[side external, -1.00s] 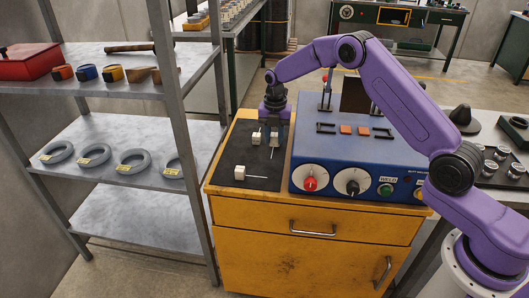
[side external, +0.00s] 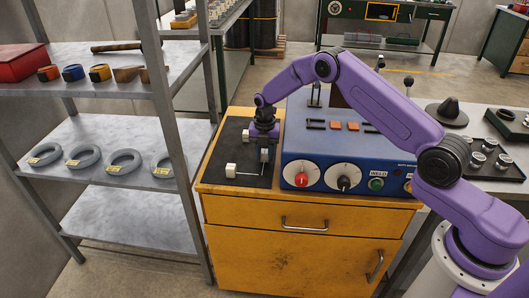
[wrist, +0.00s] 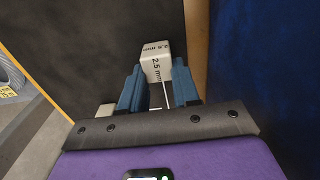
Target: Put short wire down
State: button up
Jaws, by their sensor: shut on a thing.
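My gripper (side external: 264,152) points down over the right part of the black mat, close beside the blue machine. In the wrist view its blue fingers (wrist: 159,88) are shut on a short wire's white block (wrist: 156,62) marked 2.5 mm. A thin bit of wire shows between the fingers. In the side view a second white block (side external: 231,169) lies at the mat's front left, with a thin wire running right from it. A third white block (side external: 245,136) sits left of my gripper. I cannot tell whether the held wire touches the mat.
The black mat (side external: 222,155) lies on a yellow cabinet (side external: 270,205). The blue machine (side external: 315,150) with dials stands right against the mat. A metal shelf (side external: 110,205) with grey coils stands left. The mat's left part is mostly clear.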

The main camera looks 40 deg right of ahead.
aim_at(265, 153)
jog(key=o, duration=1)
jog(key=shift+f, duration=0.1)
jog(key=shift+o, duration=0.2)
notch_tip(265, 153, up, 12)
jog(key=s+a+r+m, duration=0.3)
jog(key=s+a+r, duration=0.2)
jog(key=s, duration=0.5)
jog(key=s+a+r+m, duration=0.4)
jog(key=s+a+r, duration=0.1)
jog(key=s, duration=0.5)
jog(key=s+d+m, duration=0.3)
jog(key=s, duration=1)
jog(key=s+d+m, duration=0.4)
jog(key=s, duration=0.8)
jog(key=shift+s+d+r, duration=0.15)
jog(key=shift+s+d, duration=0.15)
jog(key=shift+s, duration=0.1)
